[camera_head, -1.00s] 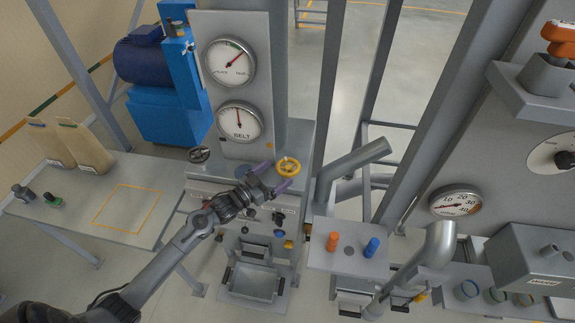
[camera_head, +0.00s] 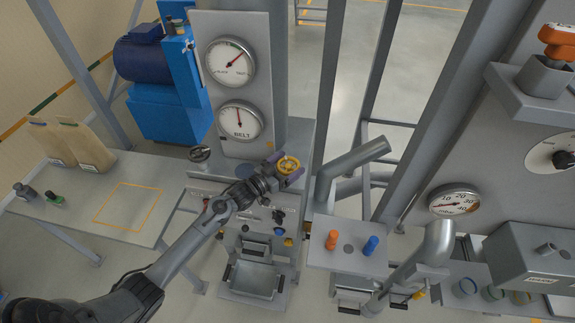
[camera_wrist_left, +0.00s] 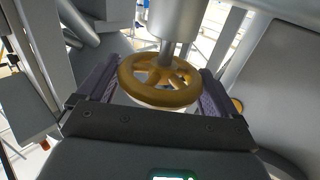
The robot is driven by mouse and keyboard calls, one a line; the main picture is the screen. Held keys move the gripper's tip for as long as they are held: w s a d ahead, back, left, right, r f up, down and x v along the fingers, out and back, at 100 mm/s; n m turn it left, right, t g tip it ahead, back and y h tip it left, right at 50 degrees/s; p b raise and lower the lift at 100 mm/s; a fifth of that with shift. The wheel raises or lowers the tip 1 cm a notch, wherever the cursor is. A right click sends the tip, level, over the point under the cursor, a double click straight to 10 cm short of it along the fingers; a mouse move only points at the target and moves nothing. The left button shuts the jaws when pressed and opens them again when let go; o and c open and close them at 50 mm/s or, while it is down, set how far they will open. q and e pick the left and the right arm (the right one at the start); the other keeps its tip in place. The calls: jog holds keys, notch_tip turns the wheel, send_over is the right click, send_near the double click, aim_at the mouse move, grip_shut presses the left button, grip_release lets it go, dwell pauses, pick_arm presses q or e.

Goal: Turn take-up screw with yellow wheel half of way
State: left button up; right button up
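The yellow wheel (camera_head: 288,165) of the take-up screw sits on the machine's front ledge, right of the BELT gauge (camera_head: 239,121). In the left wrist view the spoked wheel (camera_wrist_left: 160,97) is at the centre, with a grey shaft (camera_wrist_left: 167,50) at its hub. My left gripper (camera_head: 284,168) is at the wheel, with one purple finger on each side of the rim. The fingers stand wide apart; whether they touch the rim is hard to tell. The BELT gauge needle points nearly straight up. My right gripper is not in view.
A dark handwheel (camera_head: 200,153) is on the left of the ledge. Knobs (camera_head: 279,232) and a metal bin (camera_head: 253,279) lie below. A grey pipe (camera_head: 352,157) rises close to the right of the yellow wheel. A side table (camera_head: 91,212) stands at left.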

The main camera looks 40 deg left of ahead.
pick_arm(q)
jog(key=shift+c, duration=1.1)
jog(key=shift+d+r+n+y+p, duration=0.1)
jog(key=shift+r+n+y+p, duration=0.05)
jog(key=shift+n+y+p, duration=0.55)
jog(key=shift+n+y, duration=0.3)
jog(key=shift+y, duration=0.5)
jog(key=shift+n+y, duration=0.5)
jog(key=shift+y, duration=0.4)
jog(key=o, duration=0.7)
jog(key=shift+s, duration=0.1)
